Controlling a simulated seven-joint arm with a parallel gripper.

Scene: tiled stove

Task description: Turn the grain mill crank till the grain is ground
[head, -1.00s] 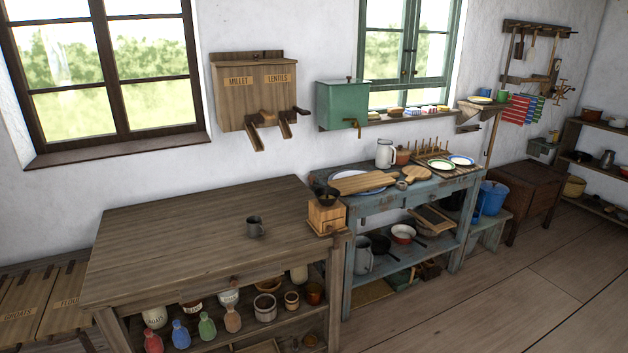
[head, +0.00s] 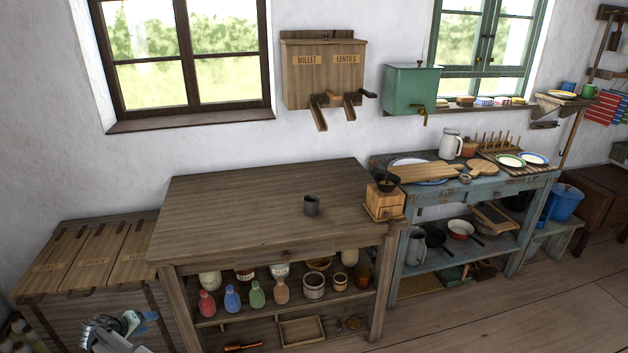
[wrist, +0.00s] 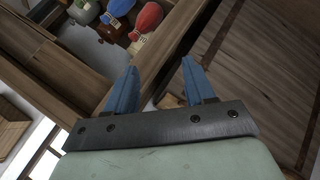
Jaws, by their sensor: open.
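The grain mill (head: 384,200) is a small wooden box with a dark bowl-shaped hopper (head: 387,181) on top. It stands upright at the right end of the brown wooden table (head: 250,205) in the head view. I cannot make out its crank clearly, nor any grain inside the hopper. My gripper shows in the wrist view (wrist: 155,88) with two blue fingers spread apart and nothing between them. In the head view my arm is at the lower left, in front of the table and far from the mill.
A blue side table (head: 480,187) with boards and plates adjoins on the right. Labelled bins (head: 95,258) stand at left. Most of the tabletop is clear.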

